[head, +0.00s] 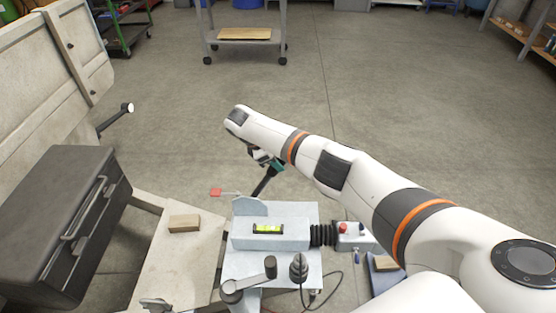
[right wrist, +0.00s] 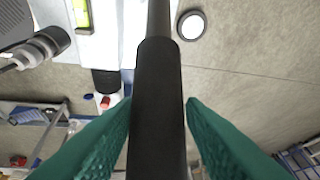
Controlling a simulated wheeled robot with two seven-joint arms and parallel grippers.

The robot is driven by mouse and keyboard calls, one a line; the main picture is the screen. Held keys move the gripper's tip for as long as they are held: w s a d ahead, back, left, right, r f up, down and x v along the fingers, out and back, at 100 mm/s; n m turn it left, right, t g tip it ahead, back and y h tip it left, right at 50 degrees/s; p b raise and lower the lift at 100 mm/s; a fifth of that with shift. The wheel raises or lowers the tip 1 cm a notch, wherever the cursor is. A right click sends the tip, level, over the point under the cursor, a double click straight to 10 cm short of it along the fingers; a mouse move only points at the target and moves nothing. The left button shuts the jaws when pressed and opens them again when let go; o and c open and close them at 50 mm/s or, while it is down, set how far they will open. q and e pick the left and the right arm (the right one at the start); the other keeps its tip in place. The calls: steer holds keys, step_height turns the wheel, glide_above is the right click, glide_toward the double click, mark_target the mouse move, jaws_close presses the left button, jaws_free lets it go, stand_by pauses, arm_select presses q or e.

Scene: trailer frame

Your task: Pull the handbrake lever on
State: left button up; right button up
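The handbrake lever (head: 265,183) has a black grip and stands up at a slant from the pale metal drawbar head. In the right wrist view its black grip (right wrist: 158,110) runs up the middle of the picture. My right gripper (head: 264,160) is at the upper end of the lever. Its teal fingers (right wrist: 159,102) stand on either side of the grip, with narrow gaps showing beside it, so it looks open around the grip. The fingers partly hide the lever's top in the head view. My left gripper is not in view.
A black toolbox (head: 62,222) stands at the left. A wooden block (head: 184,223) lies on the pale frame beside the coupling. A level vial (head: 268,229) and black bellows (head: 322,235) are below the lever. A red-tipped rod (head: 216,192) sticks out left. Open floor lies beyond.

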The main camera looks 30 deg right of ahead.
steer(key=o, duration=0.3)
steer(key=shift+w+a, duration=0.1)
steer(key=shift+a, duration=0.05)
steer(key=shift+r, duration=0.1)
steer(key=v, duration=1.2)
